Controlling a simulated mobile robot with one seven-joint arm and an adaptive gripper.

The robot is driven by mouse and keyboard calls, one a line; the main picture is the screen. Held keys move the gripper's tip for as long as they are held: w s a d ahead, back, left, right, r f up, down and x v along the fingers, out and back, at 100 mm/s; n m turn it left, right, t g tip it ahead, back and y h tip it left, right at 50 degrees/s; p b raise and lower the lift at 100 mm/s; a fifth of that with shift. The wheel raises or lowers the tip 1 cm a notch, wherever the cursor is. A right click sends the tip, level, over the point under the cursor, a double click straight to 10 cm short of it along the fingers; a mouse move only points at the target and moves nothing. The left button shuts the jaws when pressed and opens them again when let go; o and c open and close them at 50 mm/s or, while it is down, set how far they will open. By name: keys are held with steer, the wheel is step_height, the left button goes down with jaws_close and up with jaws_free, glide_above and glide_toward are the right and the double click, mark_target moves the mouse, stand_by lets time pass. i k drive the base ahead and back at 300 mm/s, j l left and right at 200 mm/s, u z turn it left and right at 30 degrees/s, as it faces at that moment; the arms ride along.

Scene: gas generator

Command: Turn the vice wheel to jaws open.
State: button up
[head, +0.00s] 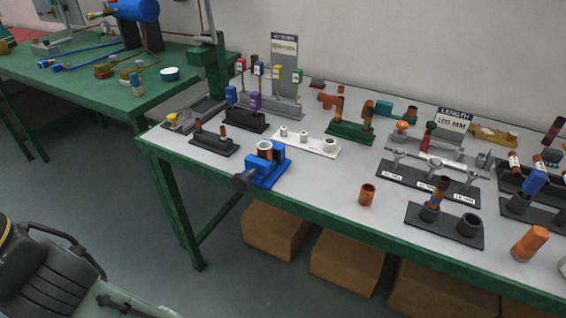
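A blue vice (268,172) is mounted at the front edge of the white-topped bench. Its dark round wheel (241,182) sticks out at the front left, over the edge. A copper-coloured tube with a pale rim (264,150) stands upright at the jaws. At this size I cannot tell how wide the jaws are or whether they grip the tube. My gripper is not recognisable in the head view, and nothing is seen touching the wheel.
The bench (330,232) holds several racks with tools and fittings. A loose copper fitting (367,194) stands right of the vice. Several cardboard boxes (275,230) sit beneath. A black ribbed form (50,275) fills the lower left. Floor between it and the bench is clear.

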mark_target(241, 182)
steer(key=u, duration=0.1)
steer(key=k+j+z, duration=0.15)
steer(key=j, duration=0.25)
steer(key=k+j+z, duration=0.1)
steer(key=j, duration=0.25)
steer(key=k+j+z, duration=0.15)
steer(key=j, duration=0.2)
steer(key=k, duration=0.05)
